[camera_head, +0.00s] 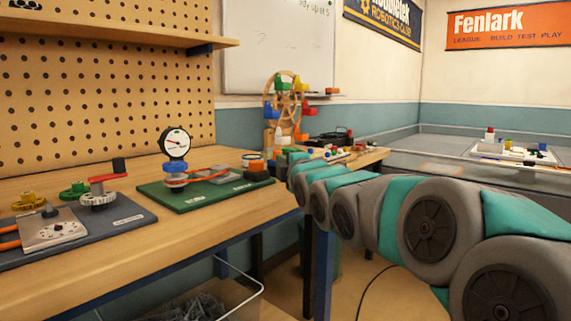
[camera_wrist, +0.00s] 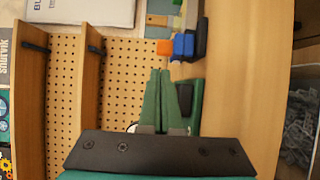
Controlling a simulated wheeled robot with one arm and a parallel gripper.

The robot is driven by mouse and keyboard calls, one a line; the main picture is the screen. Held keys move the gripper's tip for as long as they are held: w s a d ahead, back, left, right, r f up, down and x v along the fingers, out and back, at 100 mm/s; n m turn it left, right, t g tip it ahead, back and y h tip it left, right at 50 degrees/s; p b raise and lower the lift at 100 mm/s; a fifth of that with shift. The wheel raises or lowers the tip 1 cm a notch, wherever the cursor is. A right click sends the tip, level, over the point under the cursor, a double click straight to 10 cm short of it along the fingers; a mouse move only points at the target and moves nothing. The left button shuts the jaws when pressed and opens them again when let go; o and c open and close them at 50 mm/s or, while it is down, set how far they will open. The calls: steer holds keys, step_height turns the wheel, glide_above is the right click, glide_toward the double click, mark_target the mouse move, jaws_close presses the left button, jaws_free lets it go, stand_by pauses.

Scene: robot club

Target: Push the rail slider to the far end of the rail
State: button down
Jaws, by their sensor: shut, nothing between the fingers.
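My gripper (camera_wrist: 171,78) shows in the wrist view, its two green fingers together and nothing between them. Beyond the fingertips is a blue block (camera_wrist: 183,45) with an orange piece (camera_wrist: 163,47) at its left and a dark strip (camera_wrist: 201,38) at its right. I cannot tell whether any of these is the rail slider or its rail. The fingertips look apart from the blue block. In the head view my arm reaches in from the right to the bench's far part; my fingers are not clear there.
The wooden bench (camera_head: 120,265) runs along the pegboard (camera_head: 100,90). A green board (camera_head: 200,197) carries a dial gauge (camera_head: 174,143); a grey gear board (camera_head: 125,212) lies nearer. A toy Ferris wheel (camera_head: 283,100) stands beyond. A bin (camera_head: 240,300) is below the bench.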

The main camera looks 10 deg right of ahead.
steer(key=shift+w+a, duration=0.15)
steer(key=shift+w, duration=1.15)
steer(key=shift+w+a, duration=0.15)
steer(key=shift+w, duration=1.15)
steer(key=shift+d, duration=0.1)
